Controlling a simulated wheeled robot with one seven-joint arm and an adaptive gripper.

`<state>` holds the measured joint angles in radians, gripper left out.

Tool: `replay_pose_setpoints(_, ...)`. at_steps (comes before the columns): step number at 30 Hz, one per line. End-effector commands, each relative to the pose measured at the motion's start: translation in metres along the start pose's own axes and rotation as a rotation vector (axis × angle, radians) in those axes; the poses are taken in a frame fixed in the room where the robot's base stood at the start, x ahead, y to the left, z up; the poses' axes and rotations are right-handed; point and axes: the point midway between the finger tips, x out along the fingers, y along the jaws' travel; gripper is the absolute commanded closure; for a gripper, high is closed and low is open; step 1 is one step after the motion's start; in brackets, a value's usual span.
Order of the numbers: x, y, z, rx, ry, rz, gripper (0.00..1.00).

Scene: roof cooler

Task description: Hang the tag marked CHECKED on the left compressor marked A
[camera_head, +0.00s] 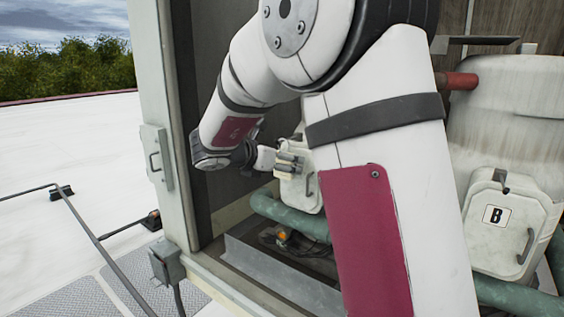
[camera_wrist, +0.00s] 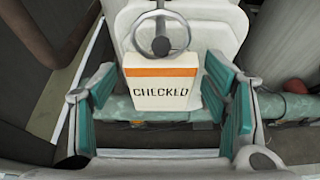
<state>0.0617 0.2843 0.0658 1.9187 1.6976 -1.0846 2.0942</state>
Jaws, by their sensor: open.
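The white tag (camera_wrist: 158,108), with an orange band and the word CHECKED, hangs upright in the wrist view. Its large ring (camera_wrist: 137,40) is around a grey hook (camera_wrist: 161,20) on the front of a pale compressor housing (camera_wrist: 206,18). My gripper (camera_wrist: 160,76) is open, its teal pads either side of the tag with gaps between. In the head view my gripper (camera_head: 288,163) is at the left compressor (camera_head: 301,194), which my arm partly hides. Its letter A is not visible in either view, and I cannot make out the tag in the head view.
The right compressor (camera_head: 510,120) bears a box marked B (camera_head: 496,215). Green pipes (camera_head: 290,216) run low in front of the compressors. The cabinet's frame post (camera_head: 165,120) stands close left of my wrist. The white roof (camera_head: 60,145) outside carries a grey rail (camera_head: 97,240).

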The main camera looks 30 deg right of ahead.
Motion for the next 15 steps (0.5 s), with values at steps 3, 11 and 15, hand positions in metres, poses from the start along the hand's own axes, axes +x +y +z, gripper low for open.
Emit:
replay_pose_setpoints(3,-0.011,0.001,0.000,0.001,0.000,0.003,0.31)
replay_pose_setpoints(11,-0.061,0.001,0.000,0.000,0.000,0.006,0.31)
replay_pose_setpoints(15,-0.088,0.001,0.000,0.001,0.000,0.005,0.31)
